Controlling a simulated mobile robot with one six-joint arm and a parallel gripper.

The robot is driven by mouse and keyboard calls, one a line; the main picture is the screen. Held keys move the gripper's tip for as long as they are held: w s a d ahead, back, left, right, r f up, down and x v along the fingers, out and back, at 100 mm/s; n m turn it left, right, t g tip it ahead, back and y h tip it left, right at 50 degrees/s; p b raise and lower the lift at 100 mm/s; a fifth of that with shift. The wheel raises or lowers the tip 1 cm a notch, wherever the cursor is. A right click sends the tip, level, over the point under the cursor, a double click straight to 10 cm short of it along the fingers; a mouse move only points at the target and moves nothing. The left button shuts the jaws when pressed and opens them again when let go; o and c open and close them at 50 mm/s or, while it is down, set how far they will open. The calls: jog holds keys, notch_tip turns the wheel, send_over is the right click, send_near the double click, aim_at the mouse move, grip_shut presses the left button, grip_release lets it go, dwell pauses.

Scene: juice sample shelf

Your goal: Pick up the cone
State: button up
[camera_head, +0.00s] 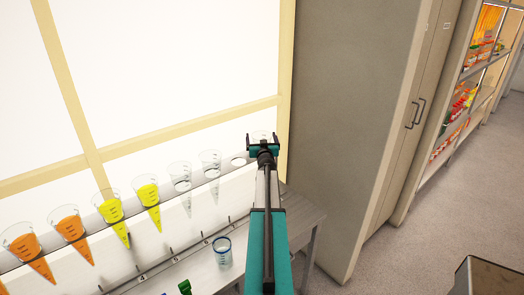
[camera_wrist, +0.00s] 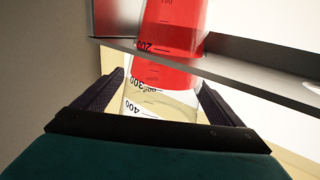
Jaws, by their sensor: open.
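A clear measuring cone (camera_wrist: 165,65) with red liquid and printed marks sits in the rack in the wrist view. Its numbers appear upside down, and its clear end is nearest me. My gripper (camera_wrist: 160,80) is open, with one finger on each side of the cone. I cannot tell whether the fingers touch it. In the head view my gripper (camera_head: 262,139) is at the right end of the rack (camera_head: 225,168). Only a bit of a clear rim (camera_head: 261,133) shows there; my gripper hides the rest.
To the left in the rack stand clear cones (camera_head: 210,161), yellow cones (camera_head: 149,203) and orange cones (camera_head: 72,232). An empty hole (camera_head: 238,161) is beside my gripper. A beaker (camera_head: 222,251) stands on the bench below. A tall cabinet (camera_head: 350,110) is close on the right.

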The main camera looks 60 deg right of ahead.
jog(key=shift+r, duration=0.1)
jog(key=c, duration=1.5)
jog(key=shift+r, duration=0.15)
notch_tip(320, 180, up, 18)
jog(key=p, duration=0.9)
jog(key=shift+f, duration=0.2)
jog(key=o, duration=0.9)
jog(key=shift+c, duration=0.2)
jog(key=c, duration=0.9)
jog(key=shift+r+p, duration=0.1)
jog(key=shift+p, duration=0.2)
jog(key=shift+c, duration=0.2)
